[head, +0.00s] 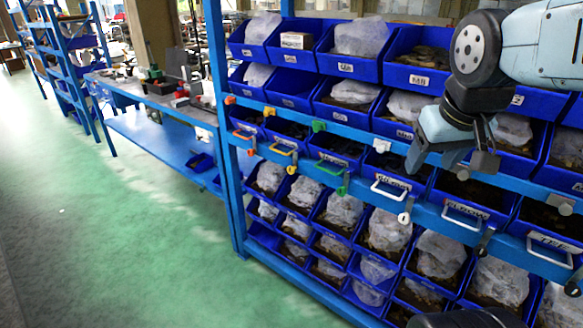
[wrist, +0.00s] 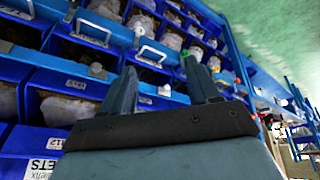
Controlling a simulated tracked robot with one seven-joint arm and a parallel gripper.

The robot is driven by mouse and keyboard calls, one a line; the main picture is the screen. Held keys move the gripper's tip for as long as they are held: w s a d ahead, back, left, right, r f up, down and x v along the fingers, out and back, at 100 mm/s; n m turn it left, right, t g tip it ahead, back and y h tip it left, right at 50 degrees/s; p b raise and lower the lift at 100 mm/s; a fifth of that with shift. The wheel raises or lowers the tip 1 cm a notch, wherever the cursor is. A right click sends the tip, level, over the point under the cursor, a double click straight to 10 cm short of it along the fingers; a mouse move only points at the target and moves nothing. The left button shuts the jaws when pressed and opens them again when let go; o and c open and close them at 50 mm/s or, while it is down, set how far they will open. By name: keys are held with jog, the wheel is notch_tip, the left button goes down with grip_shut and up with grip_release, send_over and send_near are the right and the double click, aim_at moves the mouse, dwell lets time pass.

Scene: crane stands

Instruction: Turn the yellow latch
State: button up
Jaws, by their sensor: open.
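Similar handles line the rail: an orange one (head: 242,133), a green one (head: 331,166) and several white ones (head: 390,190). Blue bins with bagged parts fill the rack above and below. A workbench (head: 165,100) stands at the left. The green floor (head: 130,220) is clear.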

jog(key=w+a+f+n+g+h, duration=0.1)
jog(key=w+a+f+n+h, duration=0.15)
jog(key=w+n+h, duration=0.4)
jog(key=w+a+f+n+h, duration=0.15)
jog(key=w+f+n, duration=0.25)
jog(key=w, duration=0.6)
jog(key=w+a+f+n+g+h, duration=0.1)
jog(key=w+a+f+n+h, duration=0.3)
jog(key=w, duration=0.4)
jog(key=n+t+y, duration=0.2)
jog(key=n+t, duration=0.9)
jog(key=n, duration=0.5)
send_near(290, 171)
jog(key=x, duration=1)
jog(key=shift+w+d, duration=0.1)
jog(key=shift+w, duration=0.15)
